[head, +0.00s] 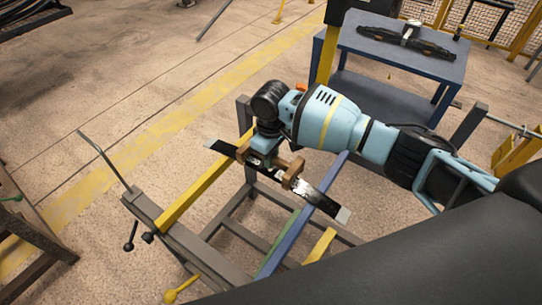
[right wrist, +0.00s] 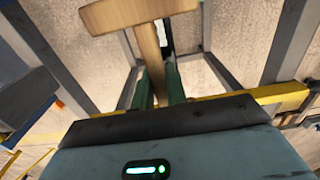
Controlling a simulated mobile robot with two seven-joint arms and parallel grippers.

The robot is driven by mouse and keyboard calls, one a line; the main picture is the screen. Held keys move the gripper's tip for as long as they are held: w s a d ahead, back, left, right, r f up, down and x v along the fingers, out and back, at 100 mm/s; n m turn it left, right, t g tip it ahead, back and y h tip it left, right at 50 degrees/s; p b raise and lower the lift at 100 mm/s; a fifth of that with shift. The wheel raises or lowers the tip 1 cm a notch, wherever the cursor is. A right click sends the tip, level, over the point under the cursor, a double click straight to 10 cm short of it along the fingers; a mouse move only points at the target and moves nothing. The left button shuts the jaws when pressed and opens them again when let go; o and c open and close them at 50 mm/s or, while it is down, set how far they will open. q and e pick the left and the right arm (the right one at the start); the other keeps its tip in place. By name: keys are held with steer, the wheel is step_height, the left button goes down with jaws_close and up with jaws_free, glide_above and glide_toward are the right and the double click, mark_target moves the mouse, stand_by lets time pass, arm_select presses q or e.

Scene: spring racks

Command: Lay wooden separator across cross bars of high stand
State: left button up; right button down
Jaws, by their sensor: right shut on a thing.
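My right gripper (head: 264,157) comes in from the upper right and is shut on the brown wooden separator (head: 293,172). In the right wrist view the green fingertips (right wrist: 159,84) pinch its stem, with its crosspiece (right wrist: 138,14) beyond them. The separator is over a long dark strip with pale ends (head: 322,202); I cannot tell whether they touch. The strip lies over the grey high stand (head: 190,240), which has yellow (head: 204,190) and blue (head: 292,232) cross bars. The gripper hides part of the separator. My left gripper is out of view.
A blue table (head: 395,45) with a dark part (head: 405,38) on it stands behind at the upper right. A dark rack (head: 30,240) is at the left edge. The floor between is clear.

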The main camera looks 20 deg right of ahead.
steer(key=shift+r+p, duration=0.1)
steer(key=shift+p, duration=0.2)
stand_by(1.0)
steer(key=shift+f+b, duration=0.3)
steer(key=shift+f, duration=1.05)
steer(key=c, duration=1.3)
jaws_free()
step_height(320, 180, up, 8)
steer(key=shift+f+p, duration=0.1)
steer(key=shift+p, duration=0.35)
